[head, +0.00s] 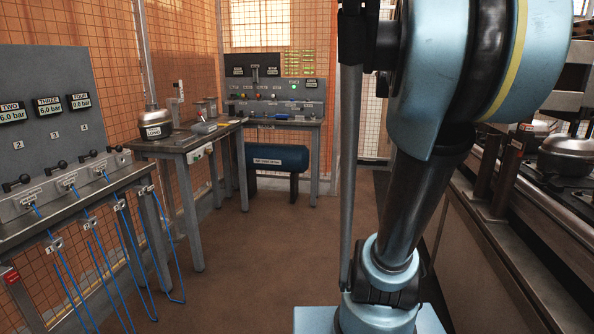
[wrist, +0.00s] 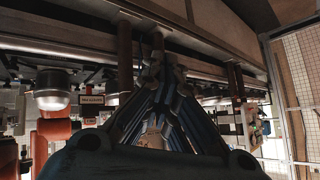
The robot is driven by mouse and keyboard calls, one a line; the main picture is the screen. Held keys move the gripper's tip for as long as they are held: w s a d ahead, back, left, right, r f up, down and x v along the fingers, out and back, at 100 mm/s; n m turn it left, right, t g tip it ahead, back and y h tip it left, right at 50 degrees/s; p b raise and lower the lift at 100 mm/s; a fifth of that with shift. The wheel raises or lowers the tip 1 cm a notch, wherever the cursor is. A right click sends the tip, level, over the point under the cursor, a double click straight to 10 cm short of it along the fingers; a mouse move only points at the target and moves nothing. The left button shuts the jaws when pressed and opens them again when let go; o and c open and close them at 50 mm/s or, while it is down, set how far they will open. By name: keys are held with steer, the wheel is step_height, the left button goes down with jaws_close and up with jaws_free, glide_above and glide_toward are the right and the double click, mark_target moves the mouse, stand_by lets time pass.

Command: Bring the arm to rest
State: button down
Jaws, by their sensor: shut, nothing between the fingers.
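My arm rises through the right half of the head view, its blue and black links bent near the top of the picture. My gripper is outside the head view. In the wrist view my gripper (wrist: 157,80) points away from the camera, its dark linked fingers drawn together at the tips. It is shut and I see nothing between the fingers. The wrist view looks upside down, with a bench and its dark posts beyond the fingers. I cannot tell how far the fingers are from the bench.
A gauge panel (head: 40,85) with blue hoses stands at left. A work table (head: 180,142) holds a round metal vessel (head: 155,122). A control bench (head: 275,105) stands at the back above a blue tank (head: 277,157). A metal rail bench (head: 545,215) runs along the right. The brown floor (head: 250,235) between is clear.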

steer(key=s+a+f+n+g+y, duration=0.1)
steer(key=s+a+f+n+y, duration=0.3)
steer(key=s+a+f+n, duration=0.4)
steer(key=s+a+f+n+g+y, duration=0.1)
steer(key=s+a+f+n+y, duration=0.2)
steer(key=s+a+f+n, duration=0.4)
steer(key=s+a+f, duration=0.3)
steer(key=f, duration=0.3)
steer(key=s+a+f, duration=0.2)
steer(key=a+f, duration=0.2)
steer(key=f, duration=0.3)
steer(key=shift+s+n+g+y, duration=0.3)
steer(key=shift+s+n+y, duration=0.1)
steer(key=shift+w+f, duration=0.2)
steer(key=shift+w, duration=0.3)
steer(key=shift+s, duration=0.2)
